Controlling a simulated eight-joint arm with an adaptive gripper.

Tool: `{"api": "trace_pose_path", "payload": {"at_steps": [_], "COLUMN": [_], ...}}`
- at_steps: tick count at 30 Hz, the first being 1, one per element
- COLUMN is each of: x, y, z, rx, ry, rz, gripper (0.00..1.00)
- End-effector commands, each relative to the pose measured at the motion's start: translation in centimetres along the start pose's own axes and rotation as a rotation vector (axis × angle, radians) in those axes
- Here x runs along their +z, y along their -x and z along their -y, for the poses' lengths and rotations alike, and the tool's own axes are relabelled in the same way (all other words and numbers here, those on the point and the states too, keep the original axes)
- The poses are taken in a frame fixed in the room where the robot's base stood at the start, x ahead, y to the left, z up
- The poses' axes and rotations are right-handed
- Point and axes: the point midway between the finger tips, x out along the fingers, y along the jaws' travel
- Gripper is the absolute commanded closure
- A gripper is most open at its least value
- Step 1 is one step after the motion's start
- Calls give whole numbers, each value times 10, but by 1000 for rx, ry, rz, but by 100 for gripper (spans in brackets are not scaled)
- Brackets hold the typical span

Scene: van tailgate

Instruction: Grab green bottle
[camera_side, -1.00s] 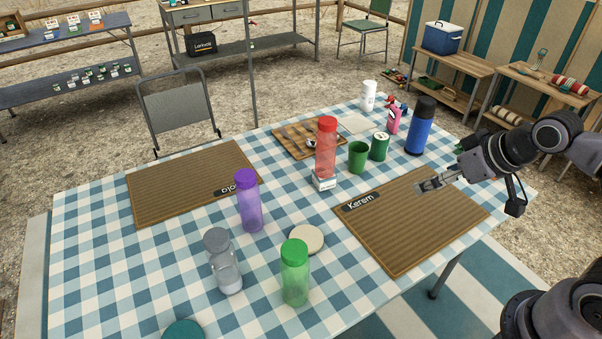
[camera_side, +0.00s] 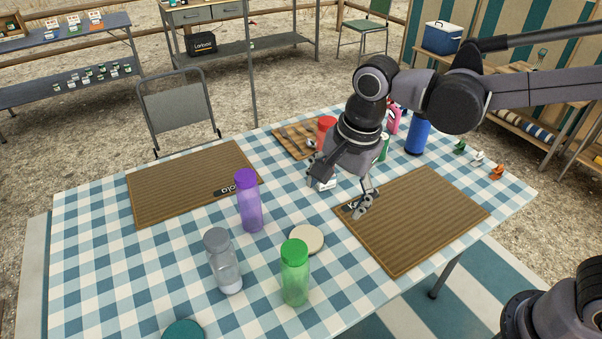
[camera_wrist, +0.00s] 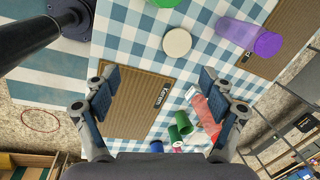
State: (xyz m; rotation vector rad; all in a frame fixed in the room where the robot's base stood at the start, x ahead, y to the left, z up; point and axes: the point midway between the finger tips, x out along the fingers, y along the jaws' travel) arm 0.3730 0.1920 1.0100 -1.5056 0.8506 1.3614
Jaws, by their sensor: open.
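The green bottle (camera_side: 295,275) stands upright near the front edge of the checked table in the side view. In the wrist view only a sliver of green, likely this bottle (camera_wrist: 165,3), shows at the top edge. My gripper (camera_side: 340,190) is open and empty, pointing down above the table, behind and to the right of the green bottle and clear of it. Its two fingers are spread wide in the wrist view (camera_wrist: 160,90). The arm hides part of the red bottle (camera_side: 326,128) and the green cups behind it.
A round coaster (camera_side: 307,239) lies just behind the green bottle. A clear grey-capped bottle (camera_side: 224,265) and a purple bottle (camera_side: 249,203) stand to its left. A brown mat (camera_side: 420,230) lies to the right. A blue flask (camera_side: 418,135) stands farther back.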

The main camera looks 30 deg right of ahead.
Motion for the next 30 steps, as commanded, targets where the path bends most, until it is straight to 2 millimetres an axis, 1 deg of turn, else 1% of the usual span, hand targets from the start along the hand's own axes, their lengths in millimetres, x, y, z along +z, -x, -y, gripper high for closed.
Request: {"api": "trace_pose_path", "payload": {"at_steps": [1, 6, 9, 12, 17, 24, 27, 30], "x": [15, 57, 74, 85, 90, 88, 88, 87], "y": [-7, -27, -36, -42, -52, -84, -94, -99], "z": [7, 18, 20, 21, 20, 15, 13, 12], "rx": [26, 108, 140, 158, 167, 166, 166, 166], "ry": [-61, -289, -388, -451, -486, -486, -486, -485], "rz": [1, -20, -39, -53, -62, -61, -61, -61], "gripper": [17, 17, 17, 17, 17, 17, 17, 17]}}
